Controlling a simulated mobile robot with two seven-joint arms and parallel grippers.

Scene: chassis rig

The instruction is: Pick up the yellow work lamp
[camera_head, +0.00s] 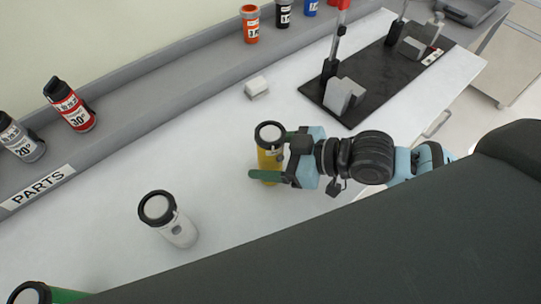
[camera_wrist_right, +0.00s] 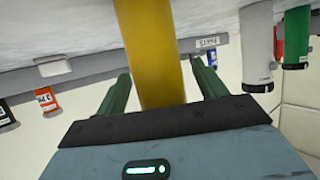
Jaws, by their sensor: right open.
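The yellow work lamp (camera_head: 268,160) stands upright on the white worktop, with a black ring around its pale top. My right gripper (camera_head: 270,156) reaches in from the right and is open, with its green fingers on either side of the lamp's body. In the right wrist view the yellow lamp body (camera_wrist_right: 152,55) stands between the two fingers (camera_wrist_right: 162,92), and gaps show on both sides, so the fingers look apart from it. The lamp's lower part is partly hidden behind the near finger in the head view. My left gripper is not in view.
A white lamp (camera_head: 177,228) stands to the lower left, and a green lamp (camera_head: 65,295) is at the bottom left corner. A small white block (camera_head: 256,87) lies behind. A black plate (camera_head: 372,82) with clamps is at the back right. Bottles line the grey shelf (camera_head: 150,95).

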